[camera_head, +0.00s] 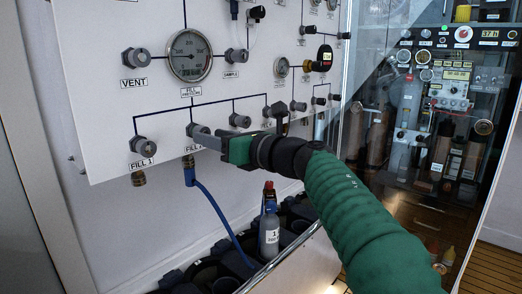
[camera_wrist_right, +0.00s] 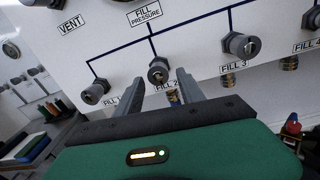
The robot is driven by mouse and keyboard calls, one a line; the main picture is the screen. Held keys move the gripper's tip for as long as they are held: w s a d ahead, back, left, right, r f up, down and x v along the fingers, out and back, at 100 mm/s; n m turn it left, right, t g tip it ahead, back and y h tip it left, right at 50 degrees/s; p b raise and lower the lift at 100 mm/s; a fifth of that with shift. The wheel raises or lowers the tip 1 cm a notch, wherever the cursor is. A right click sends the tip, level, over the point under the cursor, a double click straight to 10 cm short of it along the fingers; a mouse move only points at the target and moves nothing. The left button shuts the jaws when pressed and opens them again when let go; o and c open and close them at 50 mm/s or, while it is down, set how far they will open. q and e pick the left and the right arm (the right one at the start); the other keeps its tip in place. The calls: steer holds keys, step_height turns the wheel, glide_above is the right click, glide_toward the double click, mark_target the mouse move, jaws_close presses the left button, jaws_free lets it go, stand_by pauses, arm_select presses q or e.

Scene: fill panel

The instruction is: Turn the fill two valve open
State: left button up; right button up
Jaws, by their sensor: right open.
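The fill 2 valve (camera_head: 196,129) is a grey knob low on the white panel, above a partly covered FILL 2 label. In the right wrist view the fill 2 valve (camera_wrist_right: 158,70) shows between and just beyond the fingertips. My right gripper (camera_head: 206,139) is open, with its fingers pointing at the panel beside this knob. In the wrist view my right gripper (camera_wrist_right: 161,78) has one finger on each side of the valve, with gaps; contact cannot be told. My left gripper is not in view.
The fill 1 valve (camera_head: 143,145) is to the left and the fill 3 valve (camera_wrist_right: 240,45) to the right. A blue hose (camera_head: 215,205) hangs from the fitting below fill 2. A bottle (camera_head: 269,228) stands among dark cylinders below. A pressure gauge (camera_head: 189,55) sits above.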

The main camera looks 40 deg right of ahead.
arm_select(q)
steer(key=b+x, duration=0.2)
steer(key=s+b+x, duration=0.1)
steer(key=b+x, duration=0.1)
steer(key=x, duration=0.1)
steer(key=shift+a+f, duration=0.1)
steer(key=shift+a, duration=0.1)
arm_select(e)
steer(key=s+d, duration=0.3)
steer(key=s, duration=1.3)
steer(key=shift+s, duration=0.3)
steer(key=shift+d+f, duration=0.1)
steer(key=shift+f, duration=0.05)
